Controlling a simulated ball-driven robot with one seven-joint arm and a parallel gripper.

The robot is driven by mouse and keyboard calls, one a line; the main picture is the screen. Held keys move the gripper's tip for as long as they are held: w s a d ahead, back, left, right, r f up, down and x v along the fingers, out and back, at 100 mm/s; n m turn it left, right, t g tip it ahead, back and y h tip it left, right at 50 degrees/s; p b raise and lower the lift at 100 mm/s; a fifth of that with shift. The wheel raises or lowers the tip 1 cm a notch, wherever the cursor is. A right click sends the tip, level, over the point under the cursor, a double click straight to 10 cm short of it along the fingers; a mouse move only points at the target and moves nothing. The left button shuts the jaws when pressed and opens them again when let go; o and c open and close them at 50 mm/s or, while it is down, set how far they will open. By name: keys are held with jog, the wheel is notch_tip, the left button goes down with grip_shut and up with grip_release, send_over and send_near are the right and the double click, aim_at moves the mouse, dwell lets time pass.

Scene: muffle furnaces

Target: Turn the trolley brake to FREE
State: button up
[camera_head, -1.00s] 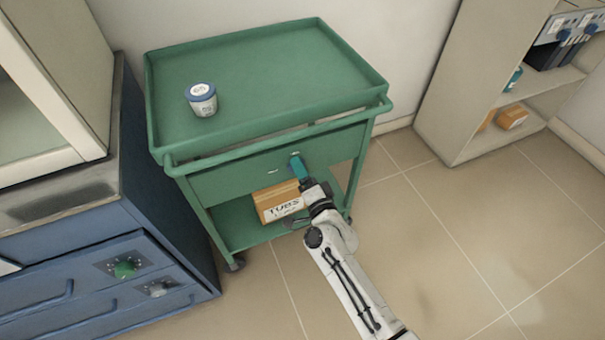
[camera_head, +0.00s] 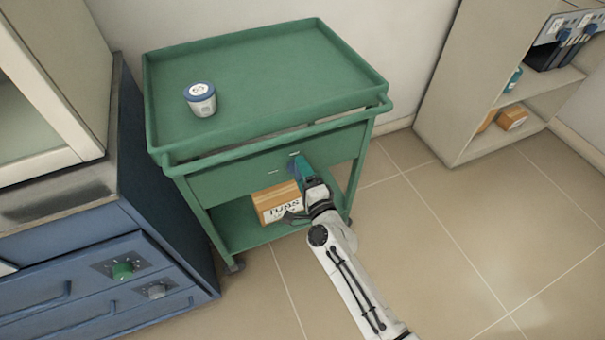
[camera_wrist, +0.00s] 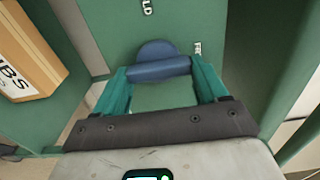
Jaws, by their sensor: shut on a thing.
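The trolley brake is a blue knob (camera_wrist: 158,62) on the front panel of the green trolley (camera_head: 265,70). In the wrist view a label ending in "LD" (camera_wrist: 147,7) stands above the knob and one starting "FR" (camera_wrist: 197,48) stands to its right. The knob's grip bar lies nearly level there, rising slightly to the right. My gripper (camera_wrist: 160,72) is shut on the bar, with a teal finger at each end. In the head view my gripper (camera_head: 299,168) is at the panel, and the knob is mostly hidden.
A lidded white tub (camera_head: 201,101) stands on the trolley top. A box marked TUBS (camera_head: 272,202) sits on the lower shelf, close to my wrist. A blue cabinet (camera_head: 75,260) stands at left, a shelf unit (camera_head: 450,100) at right. The floor (camera_head: 460,240) at right is clear.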

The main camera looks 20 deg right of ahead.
jog(key=shift+f, duration=0.1)
jog(key=o, duration=1.1)
jog(key=shift+c, duration=0.2)
jog(key=s+p, duration=0.1)
jog(key=s, duration=1)
